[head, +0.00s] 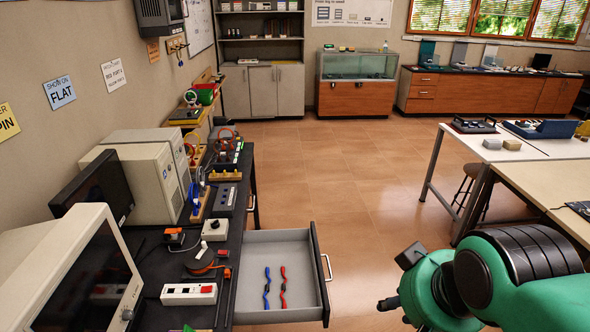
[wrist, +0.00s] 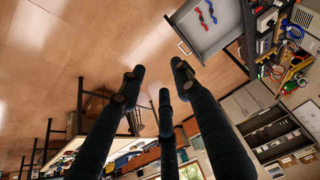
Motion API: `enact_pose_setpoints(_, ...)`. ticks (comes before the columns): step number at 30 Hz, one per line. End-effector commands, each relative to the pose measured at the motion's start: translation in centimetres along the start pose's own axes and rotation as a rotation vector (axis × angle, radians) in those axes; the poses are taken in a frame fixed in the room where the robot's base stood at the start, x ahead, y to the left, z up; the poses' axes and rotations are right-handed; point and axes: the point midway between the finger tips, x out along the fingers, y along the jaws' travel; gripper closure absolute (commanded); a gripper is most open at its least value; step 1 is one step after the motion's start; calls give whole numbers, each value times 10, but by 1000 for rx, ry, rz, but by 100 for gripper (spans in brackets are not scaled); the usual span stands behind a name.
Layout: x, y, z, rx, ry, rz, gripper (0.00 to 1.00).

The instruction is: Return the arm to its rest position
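My green arm (head: 510,275) fills the lower right of the head view. It is bent over the floor, to the right of the open drawer. In the wrist view my gripper (wrist: 157,80) shows three dark fingers, spread apart with nothing between them. It is open and empty, over bare floor. In the head view the fingers are mostly hidden behind the arm. An open grey drawer (head: 262,249) under the left bench holds a blue item (head: 267,288) and a red item (head: 283,287) lying side by side. The drawer also shows at the top of the wrist view (wrist: 198,38).
The dark left bench (head: 150,262) carries monitors, a computer case (head: 135,180) and a power strip (head: 188,294). The drawer juts into the aisle. A light table (head: 545,170) stands at the right with a stool (head: 475,185) by it. The tiled floor (head: 345,180) between is clear.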

Motion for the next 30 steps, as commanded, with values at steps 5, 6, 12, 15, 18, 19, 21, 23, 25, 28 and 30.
enact_pose_setpoints(5,0,0,-1,4,-4,-2,26)
enact_pose_setpoints(6,1,0,-2,8,-8,-3,18)
enact_pose_setpoints(12,7,-1,-11,55,-53,-17,0)
enact_pose_setpoints(15,13,-1,-20,98,-90,-30,0)
enact_pose_setpoints(18,21,-1,-30,151,-135,-46,0)
enact_pose_setpoints(19,24,0,-33,169,-150,-51,0)
enact_pose_setpoints(21,30,0,-41,208,-183,-63,0)
enact_pose_setpoints(23,36,0,-47,243,-212,-75,0)
enact_pose_setpoints(25,44,1,-55,285,-245,-88,0)
enact_pose_setpoints(28,54,2,-66,344,-292,-106,0)
enact_pose_setpoints(30,63,4,-74,385,-323,-120,0)
